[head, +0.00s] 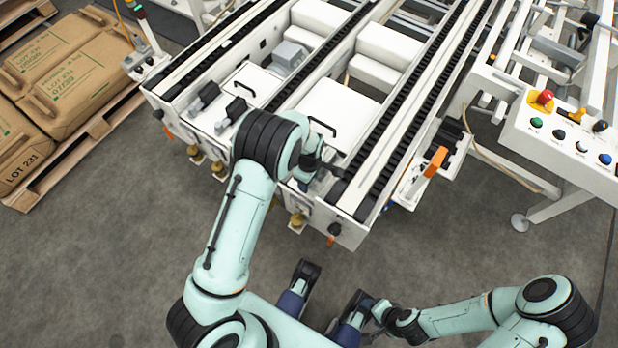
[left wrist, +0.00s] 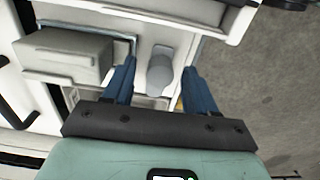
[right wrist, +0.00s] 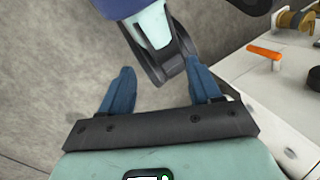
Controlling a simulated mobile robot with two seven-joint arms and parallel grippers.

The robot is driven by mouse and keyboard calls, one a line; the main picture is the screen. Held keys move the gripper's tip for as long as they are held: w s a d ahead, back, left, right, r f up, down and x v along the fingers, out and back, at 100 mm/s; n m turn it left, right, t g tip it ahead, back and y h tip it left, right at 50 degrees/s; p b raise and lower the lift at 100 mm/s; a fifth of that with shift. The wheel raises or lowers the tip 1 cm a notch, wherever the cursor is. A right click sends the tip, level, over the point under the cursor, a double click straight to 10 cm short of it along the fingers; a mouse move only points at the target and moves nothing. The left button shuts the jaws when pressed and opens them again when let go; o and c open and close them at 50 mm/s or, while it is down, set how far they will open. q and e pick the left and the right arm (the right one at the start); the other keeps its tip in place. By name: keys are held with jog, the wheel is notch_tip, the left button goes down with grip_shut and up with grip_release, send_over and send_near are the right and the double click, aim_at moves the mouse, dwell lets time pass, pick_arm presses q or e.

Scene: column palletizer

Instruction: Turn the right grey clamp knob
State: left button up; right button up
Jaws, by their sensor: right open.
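A grey clamp knob (left wrist: 160,75) shows in the left wrist view on a white machine part. It sits between the two blue fingers of my left gripper (left wrist: 159,69), which is open, with a gap visible on each side. In the head view my left wrist covers this spot, so the knob is hidden there. My right gripper (right wrist: 160,76) is open; no task object shows between its fingers. It hangs low over the floor in front of the machine.
The white conveyor frame has dark chain tracks (head: 415,100) and an orange handle (head: 435,161). A button panel (head: 570,140) stands at the right. Sacks (head: 75,75) lie on a pallet at the left. The grey floor (head: 100,270) is clear.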

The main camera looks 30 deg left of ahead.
pick_arm(q)
notch_tip(320, 180, up, 13)
jog(key=p, duration=0.3)
jog(key=shift+r, duration=0.2)
pick_arm(e)
jog(key=r, duration=0.1)
jog(key=s+r, duration=0.2)
jog(key=shift+s+a+r+g, duration=0.1)
jog(key=shift+s+a+g, duration=0.05)
jog(key=shift+a+g, duration=0.2)
